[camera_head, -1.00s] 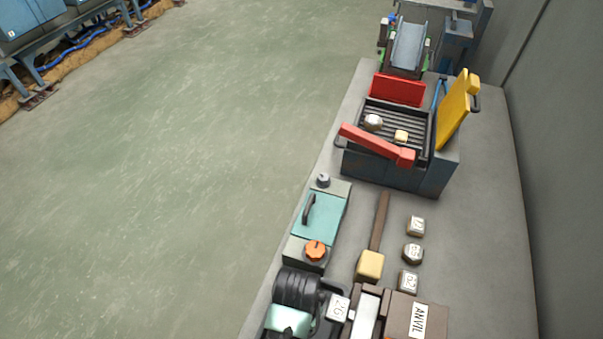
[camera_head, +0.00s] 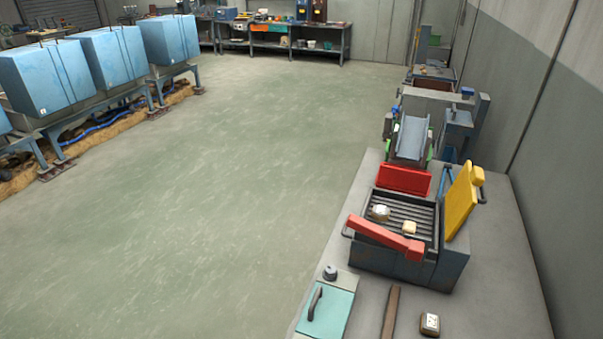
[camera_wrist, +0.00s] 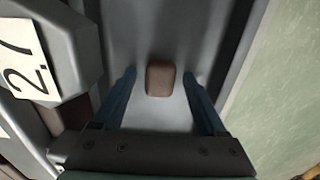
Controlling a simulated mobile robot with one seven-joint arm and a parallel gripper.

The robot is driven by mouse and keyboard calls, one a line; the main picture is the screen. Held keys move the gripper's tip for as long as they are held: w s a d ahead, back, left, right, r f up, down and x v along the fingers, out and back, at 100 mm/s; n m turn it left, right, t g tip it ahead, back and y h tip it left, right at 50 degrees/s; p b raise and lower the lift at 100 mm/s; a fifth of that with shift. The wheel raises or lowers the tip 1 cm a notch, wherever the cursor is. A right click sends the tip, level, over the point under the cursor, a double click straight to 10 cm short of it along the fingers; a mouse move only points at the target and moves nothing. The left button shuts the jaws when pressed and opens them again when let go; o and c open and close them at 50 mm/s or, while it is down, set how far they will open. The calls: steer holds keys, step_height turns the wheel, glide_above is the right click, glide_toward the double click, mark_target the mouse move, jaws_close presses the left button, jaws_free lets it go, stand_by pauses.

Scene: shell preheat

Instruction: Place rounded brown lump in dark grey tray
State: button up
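A rounded brown lump (camera_wrist: 160,79) lies on a smooth grey surface between raised grey walls in the wrist view. My gripper (camera_wrist: 159,74) is open, with one blue finger on each side of the lump and a visible gap at both sides. The gripper is not in the head view. In the head view, a dark grey slatted tray (camera_head: 431,222) sits in a blue-grey box and bears two pale lumps. I cannot tell whether this is the task's tray.
A red bar (camera_head: 384,238) crosses the slatted tray's near side; a yellow panel (camera_head: 460,203) stands at its right. A sloped blue-grey chute (camera_head: 411,137) is behind. A block labelled 2.7 (camera_wrist: 30,60) is left of my gripper. Open floor (camera_head: 220,170) lies left of the bench.

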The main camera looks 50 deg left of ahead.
steer(key=shift+r, duration=0.1)
step_height(320, 180, up, 12)
steer(key=w+a+r+m+t+y, duration=0.3)
steer(key=w+r+t, duration=0.5)
steer(key=w+r, duration=0.85)
steer(key=w+d+r+t+y, duration=0.1)
steer(key=w+d+r+t, duration=0.25)
steer(key=r, duration=0.35)
steer(key=w+d+r+t, duration=0.2)
steer(key=w+r, duration=0.2)
steer(key=r, duration=0.4)
steer(key=d+r+m+t, duration=0.1)
steer(key=d+r+t, duration=0.2)
steer(key=r, duration=0.5)
steer(key=d+r+m+t, duration=0.1)
steer(key=d+r+t, duration=0.2)
steer(key=r, duration=0.5)
steer(key=s+d+r+t+h, duration=0.1)
steer(key=s+d+r+t, duration=0.1)
steer(key=r, duration=0.4)
steer(key=s+d+r+m+t+h, duration=0.1)
steer(key=s+d+r+t, duration=0.2)
steer(key=r, duration=0.3)
steer(key=s+d+r+t+h, duration=0.2)
steer(key=s+d+r+t, duration=0.1)
steer(key=s+r, duration=0.2)
steer(key=shift+d+r+p, duration=0.3)
steer(key=shift+r+p, duration=0.05)
steer(key=shift+r, duration=0.15)
